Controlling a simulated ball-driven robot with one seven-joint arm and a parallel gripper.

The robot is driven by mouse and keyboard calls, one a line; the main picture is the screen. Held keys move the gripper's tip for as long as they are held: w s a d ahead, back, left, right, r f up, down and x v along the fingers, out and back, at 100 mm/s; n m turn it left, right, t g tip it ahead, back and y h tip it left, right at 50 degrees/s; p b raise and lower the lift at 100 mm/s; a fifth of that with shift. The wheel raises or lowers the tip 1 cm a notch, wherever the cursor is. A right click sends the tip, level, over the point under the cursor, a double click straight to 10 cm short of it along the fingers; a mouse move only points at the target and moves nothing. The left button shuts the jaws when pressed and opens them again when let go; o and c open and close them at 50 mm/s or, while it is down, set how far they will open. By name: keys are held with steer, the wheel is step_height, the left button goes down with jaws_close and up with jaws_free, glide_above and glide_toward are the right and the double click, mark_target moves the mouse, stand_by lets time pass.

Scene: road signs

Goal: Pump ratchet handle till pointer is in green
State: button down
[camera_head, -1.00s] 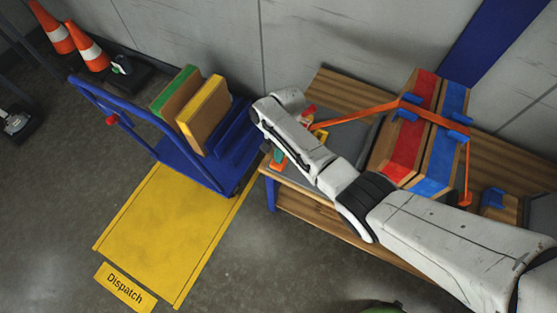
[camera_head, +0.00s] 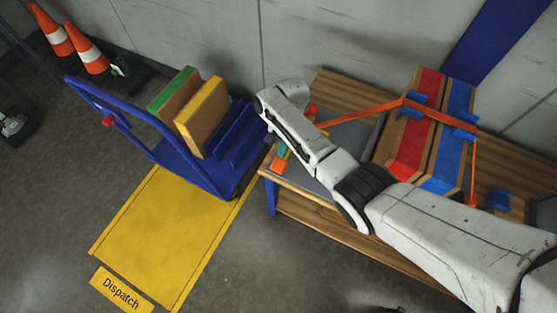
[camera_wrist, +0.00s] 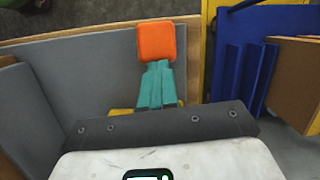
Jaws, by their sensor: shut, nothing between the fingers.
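My gripper (camera_head: 279,164) is over the grey mat near the table's front left corner, partly hidden by my white wrist. In the wrist view its teal fingers (camera_wrist: 157,86) lie together below an orange tip (camera_wrist: 157,42), with nothing seen between them. An orange strap (camera_head: 365,115) runs over the cartons and down to the left, behind my forearm. At its left end a red part (camera_head: 312,109) shows beside my wrist; it may be the ratchet handle. The rest of the ratchet is hidden. I cannot make out the pointer or a green zone.
The wooden table (camera_head: 340,93) stands against a grey wall. Cartons with a red band (camera_head: 412,135) and a blue band (camera_head: 446,155) stand on it. A blue trolley (camera_head: 200,172) with boards is at left. A yellow Dispatch floor area (camera_head: 165,240) is clear. Two cones (camera_head: 92,56) stand behind.

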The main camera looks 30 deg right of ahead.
steer(key=p+v, duration=0.1)
steer(key=v, duration=0.9)
steer(key=shift+r, duration=0.3)
stand_by(0.4)
